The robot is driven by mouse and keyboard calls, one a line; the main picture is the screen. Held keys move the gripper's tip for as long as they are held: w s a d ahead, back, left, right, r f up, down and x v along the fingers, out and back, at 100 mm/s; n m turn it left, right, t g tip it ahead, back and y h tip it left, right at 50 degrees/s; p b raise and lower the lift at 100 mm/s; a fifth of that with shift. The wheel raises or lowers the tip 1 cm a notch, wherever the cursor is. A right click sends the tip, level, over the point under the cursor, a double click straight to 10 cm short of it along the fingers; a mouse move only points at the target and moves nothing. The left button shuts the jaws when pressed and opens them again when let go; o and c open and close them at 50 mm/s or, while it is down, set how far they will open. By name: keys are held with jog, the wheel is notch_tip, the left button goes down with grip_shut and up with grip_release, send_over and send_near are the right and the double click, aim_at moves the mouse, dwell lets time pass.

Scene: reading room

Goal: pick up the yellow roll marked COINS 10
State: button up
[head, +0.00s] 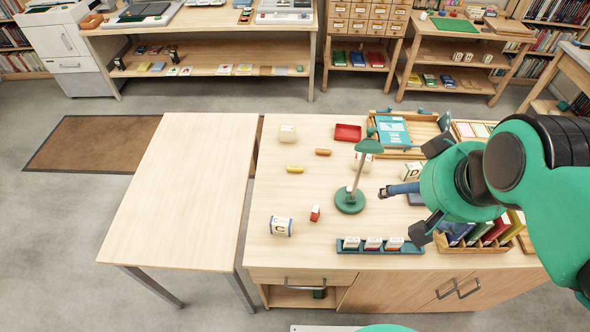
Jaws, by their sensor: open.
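A small yellow roll (295,169) lies on its side on the wooden desk (262,215), left of the green desk lamp. Its marking is too small to read. A similar orange roll (323,152) lies just behind it to the right. My gripper (424,188) is above the right part of the desk, with its dark fingers spread wide apart. It is well to the right of the yellow roll, with the lamp between them. A blue-grey rod with a dark end (402,188) shows between the fingers; I cannot tell whether it touches them.
The green lamp (350,200) stands mid-desk. Around it are a red tray (348,132), a cream block (288,133), a red-and-white block (315,213), a lettered cube (281,226) and a teal rack (345,249). A bare table (185,190) adjoins on the left.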

jog(key=c, duration=0.5)
jog(key=w+a+f+n+g+p, duration=0.1)
jog(key=w+a+f+n, duration=0.15)
jog(key=w, duration=0.75)
jog(key=w+a+f+n+g+p, duration=0.1)
jog(key=w+a+n, duration=0.3)
jog(key=w, duration=0.6)
jog(key=w+a+f+n+g+p, duration=0.1)
jog(key=w+a+n, duration=0.2)
jog(key=w, duration=0.7)
jog(key=w+a+f+n+g, duration=0.1)
jog(key=w+a+f, duration=0.3)
jog(key=f, duration=0.5)
jog(key=w+a+f+n+p, duration=0.1)
jog(key=w+a+f+n, duration=0.3)
jog(key=w+f, duration=0.3)
jog(key=w+a+f+n+g+p, duration=0.1)
jog(key=w+a+f+n, duration=0.2)
jog(key=f, duration=0.9)
jog(key=shift+w+a+f+g, duration=0.15)
jog(key=shift+w+a+f, duration=0.05)
jog(key=shift+w+a, duration=0.45)
jog(key=shift+w+a+f+g, duration=0.15)
jog(key=shift+w+a, duration=0.35)
jog(key=shift+a, duration=0.2)
jog(key=shift+f, duration=0.1)
